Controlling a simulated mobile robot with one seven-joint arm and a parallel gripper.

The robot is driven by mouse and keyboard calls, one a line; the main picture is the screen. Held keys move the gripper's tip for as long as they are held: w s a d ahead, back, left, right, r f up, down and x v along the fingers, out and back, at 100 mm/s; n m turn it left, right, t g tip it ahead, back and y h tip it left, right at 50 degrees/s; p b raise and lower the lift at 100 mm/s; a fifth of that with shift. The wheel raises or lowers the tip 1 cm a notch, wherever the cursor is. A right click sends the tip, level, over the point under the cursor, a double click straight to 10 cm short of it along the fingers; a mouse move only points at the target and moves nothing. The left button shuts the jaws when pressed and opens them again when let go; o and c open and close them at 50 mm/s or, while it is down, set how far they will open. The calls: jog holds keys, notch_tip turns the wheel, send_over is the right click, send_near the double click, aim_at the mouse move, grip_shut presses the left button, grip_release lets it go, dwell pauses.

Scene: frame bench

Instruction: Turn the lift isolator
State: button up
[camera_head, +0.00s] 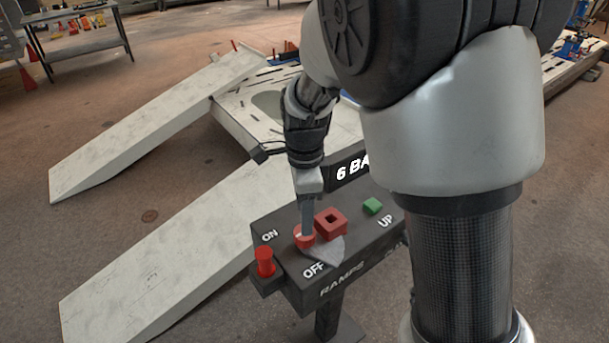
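The lift isolator (304,238) is a red rotary piece on top of the dark control box (285,251), between the white words ON and OFF. A grey plate lies beneath it, on the OFF side. My gripper (307,228) points down at the isolator from above, its finger touching or just over the red piece. Only one finger shows clearly, so whether the gripper is open or shut on the isolator is unclear.
A red square block (330,222) with a dark hole and a green button (373,206) by UP sit close to the right. A red knob (264,262) stands on the box's left side. Pale ramps (190,245) run behind the box. My arm hides much of the right.

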notch_tip(320, 180, up, 12)
dwell(0.3)
jog(key=shift+r, duration=0.1)
jog(key=s+d+r+n+t, duration=0.2)
jog(key=s+d+n, duration=0.5)
jog(key=s+n, duration=0.1)
jog(key=s+d+r+n+t, duration=0.3)
jog(key=s+d+n, duration=0.4)
jog(key=s+n, duration=0.1)
jog(key=shift+s+d+r+t, duration=0.15)
jog(key=shift+d+r+t, duration=0.1)
jog(key=shift+r+t, duration=0.1)
